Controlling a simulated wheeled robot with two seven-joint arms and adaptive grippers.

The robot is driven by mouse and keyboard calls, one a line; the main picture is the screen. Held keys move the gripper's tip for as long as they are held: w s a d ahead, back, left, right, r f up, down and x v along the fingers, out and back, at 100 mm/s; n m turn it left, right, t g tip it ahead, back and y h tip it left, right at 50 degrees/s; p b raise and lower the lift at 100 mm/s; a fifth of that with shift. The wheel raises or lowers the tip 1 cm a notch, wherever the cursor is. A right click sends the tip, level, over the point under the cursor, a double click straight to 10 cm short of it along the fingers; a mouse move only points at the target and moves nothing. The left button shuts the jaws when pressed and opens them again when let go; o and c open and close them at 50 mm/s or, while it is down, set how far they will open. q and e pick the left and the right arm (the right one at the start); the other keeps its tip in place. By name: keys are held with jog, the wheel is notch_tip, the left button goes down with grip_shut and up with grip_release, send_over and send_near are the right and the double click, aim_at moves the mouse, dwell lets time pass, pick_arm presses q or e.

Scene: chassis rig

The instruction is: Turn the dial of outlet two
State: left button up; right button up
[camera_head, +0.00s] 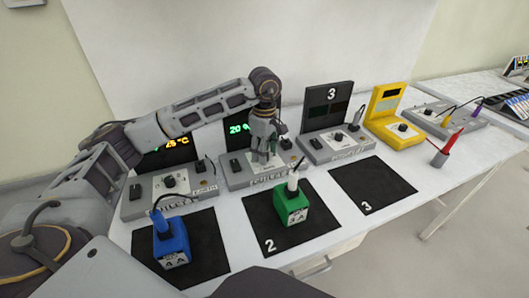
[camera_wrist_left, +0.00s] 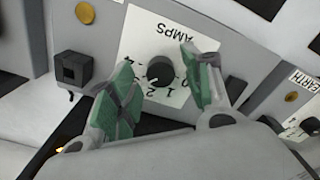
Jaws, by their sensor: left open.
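The outlet two unit (camera_head: 242,178) is a grey box with a dark screen showing green digits, in the middle of the bench. Its black dial (camera_wrist_left: 160,72) sits on a white AMPS plate (camera_wrist_left: 183,35) with numbers around it, in the left wrist view. My left gripper (camera_head: 264,155) is above the front of this unit, pointing down. It also shows in the left wrist view (camera_wrist_left: 165,90), its green-padded fingers open, one on each side of the dial. I cannot tell whether they touch it. The dial is hidden by the gripper in the head view. My right gripper is not in view.
A green block (camera_head: 292,206) stands on black mat 2 and a blue block (camera_head: 171,243) on the left mat. Outlet three (camera_head: 335,143) and a yellow unit (camera_head: 397,128) stand to the right. Mat 3 (camera_head: 372,187) is empty. A black switch (camera_wrist_left: 75,68) is left of the dial.

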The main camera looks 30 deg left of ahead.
pick_arm(q)
notch_tip(320, 180, up, 11)
jog(key=shift+r, duration=0.15)
dwell(0.4)
dwell(0.6)
